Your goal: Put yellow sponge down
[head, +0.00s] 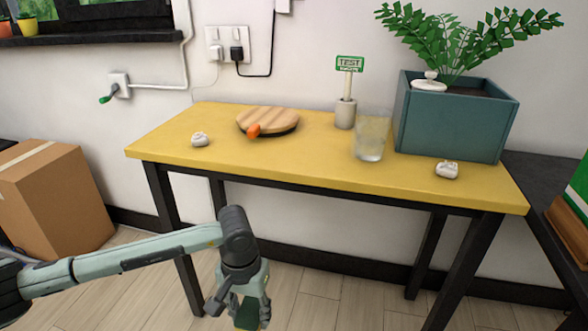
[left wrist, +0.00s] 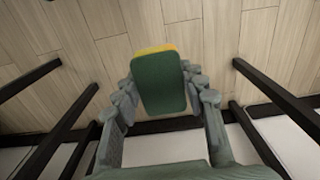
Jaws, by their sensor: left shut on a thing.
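The yellow sponge, with a dark green face and a thin yellow edge, shows in the left wrist view (left wrist: 160,85) between the fingers of my left gripper (head: 238,308). The gripper is shut on it. The gripper points down over the wooden floor, in front of and lower than the yellow table top (head: 300,166). My right gripper is not in view.
On the table are a round striped wooden board (head: 267,119) with an orange item, two small white objects (head: 200,139), a small sign in a pot (head: 345,113), a clear glass (head: 371,138) and a teal planter (head: 450,120). The table's front left is clear. A cardboard box (head: 62,200) stands left.

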